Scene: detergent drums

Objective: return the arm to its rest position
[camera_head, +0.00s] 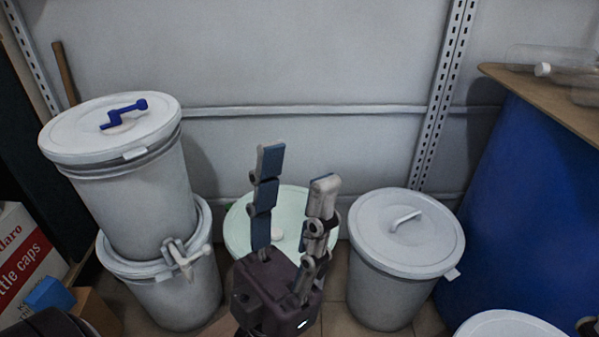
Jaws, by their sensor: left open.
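My left gripper (293,205) stands in the lower middle of the head view with its fingers pointing up. Its two fingers with blue pads are spread apart, and nothing is between them. Behind it is a drum with a pale green lid (237,226), partly hidden by the fingers and the gripper body. My right gripper does not show in this view.
Two grey drums are stacked at the left, the upper one (135,190) with a blue handle (124,113) on its lid. A lidded grey drum (405,245) stands right of the gripper. A large blue drum (535,200) bears a brown board (545,97). Boxes lie lower left.

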